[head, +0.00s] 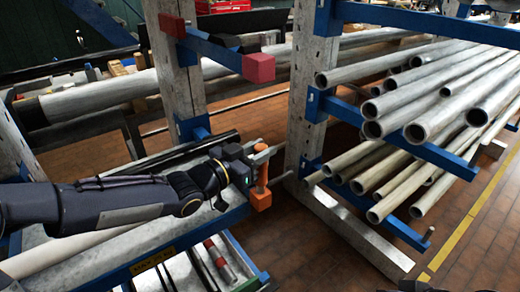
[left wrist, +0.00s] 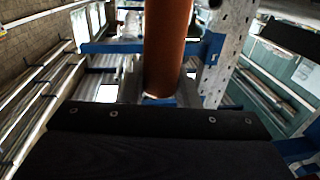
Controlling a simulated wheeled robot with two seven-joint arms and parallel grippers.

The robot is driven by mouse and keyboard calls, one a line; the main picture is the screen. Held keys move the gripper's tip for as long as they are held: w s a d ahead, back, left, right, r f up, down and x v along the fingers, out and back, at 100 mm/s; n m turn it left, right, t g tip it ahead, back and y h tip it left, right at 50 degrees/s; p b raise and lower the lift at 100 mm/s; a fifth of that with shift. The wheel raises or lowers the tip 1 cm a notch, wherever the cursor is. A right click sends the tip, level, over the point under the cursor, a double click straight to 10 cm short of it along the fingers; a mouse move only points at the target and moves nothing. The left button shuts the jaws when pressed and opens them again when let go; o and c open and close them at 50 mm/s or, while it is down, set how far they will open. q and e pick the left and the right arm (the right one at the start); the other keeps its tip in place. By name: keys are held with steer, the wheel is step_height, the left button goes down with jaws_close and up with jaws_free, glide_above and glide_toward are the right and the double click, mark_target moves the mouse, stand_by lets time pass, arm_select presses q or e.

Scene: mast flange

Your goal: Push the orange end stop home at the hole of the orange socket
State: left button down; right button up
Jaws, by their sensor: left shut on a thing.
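My left gripper (head: 256,168) reaches in from the left in the head view. It is shut on the orange end stop (head: 262,172), a slim upright rod. The orange socket (head: 261,199) is a block at the end of a blue rack arm, right below the end stop. The rod's lower end appears to meet the socket's top; how deep it sits in the hole cannot be told. In the left wrist view the end stop (left wrist: 168,45) is a large orange-brown cylinder beyond the dark gripper body. The socket's hole is hidden.
The blue rack arm (head: 190,237) lies under my left arm, with pipes beside it. A red-capped blue arm (head: 258,68) juts out above the gripper. A pale rack post (head: 307,90) stands close to the right, with stacked metal pipes (head: 440,120) beyond. Brick floor shows below.

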arm_select(q)
steer(key=shift+f+b, duration=1.3)
steer(key=shift+f, duration=0.2)
steer(key=c, duration=1)
jaws_free()
steer(key=shift+r, duration=0.1)
steer(key=shift+s+a, duration=0.1)
steer(key=shift+p+v, duration=0.65)
steer(key=shift+v, duration=3.15)
